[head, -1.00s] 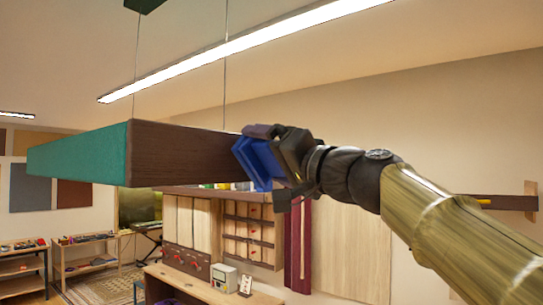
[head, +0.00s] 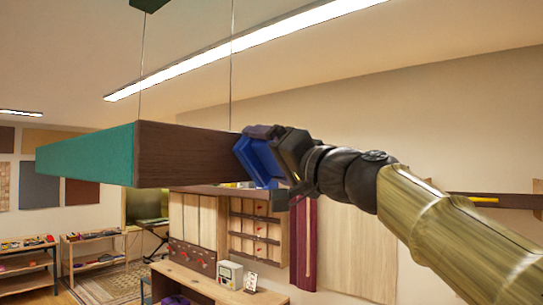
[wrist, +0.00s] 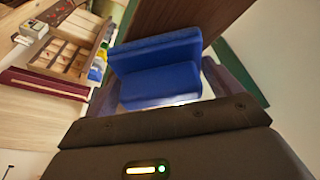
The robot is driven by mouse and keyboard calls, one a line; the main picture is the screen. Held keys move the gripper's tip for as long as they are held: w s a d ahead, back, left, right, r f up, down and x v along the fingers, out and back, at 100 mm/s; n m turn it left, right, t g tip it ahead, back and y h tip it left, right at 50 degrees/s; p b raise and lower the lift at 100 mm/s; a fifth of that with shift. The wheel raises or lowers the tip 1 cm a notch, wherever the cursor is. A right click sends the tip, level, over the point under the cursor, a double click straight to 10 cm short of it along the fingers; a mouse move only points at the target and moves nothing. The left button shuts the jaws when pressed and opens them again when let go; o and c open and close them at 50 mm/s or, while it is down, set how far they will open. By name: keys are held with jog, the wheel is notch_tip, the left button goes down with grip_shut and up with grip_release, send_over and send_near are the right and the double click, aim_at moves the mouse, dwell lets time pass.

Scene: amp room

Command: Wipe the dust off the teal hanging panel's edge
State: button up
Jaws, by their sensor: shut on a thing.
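The hanging panel (head: 190,154) is a long board on thin wires, with a teal long face (head: 85,156) and a dark brown end face towards me. My gripper (head: 272,160) is shut on a blue wiping block (head: 256,162), at the right end of the brown face. The block looks close against the panel there; I cannot tell if it touches. In the wrist view the blue block (wrist: 155,70) sits between the fingers, with the brown panel surface (wrist: 180,18) and a teal edge (wrist: 237,72) beyond it. I cannot make out any dust.
A strip light (head: 240,48) runs along the ceiling above. A workbench (head: 205,285) with a small white device (head: 229,274) stands below, with a wall rack (head: 255,232) behind. Low shelves (head: 95,250) are at the left. A wall ledge (head: 495,200) is at the right behind my arm.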

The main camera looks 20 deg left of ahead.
jog(key=shift+w+d, duration=0.35)
jog(key=shift+w, duration=0.45)
jog(key=shift+w+d, duration=0.35)
jog(key=shift+w, duration=0.4)
jog(key=shift+w+d+p, duration=0.25)
jog(key=shift+w+d, duration=0.05)
jog(key=shift+w, duration=0.5)
jog(key=shift+w+d+p, duration=0.2)
jog(key=shift+w+d, duration=0.05)
jog(key=shift+w, duration=0.55)
jog(key=shift+w+d, duration=0.35)
jog(key=shift+w, duration=0.45)
jog(key=shift+w+d, duration=0.3)
jog(key=shift+w, duration=0.45)
jog(key=shift+w, duration=0.15)
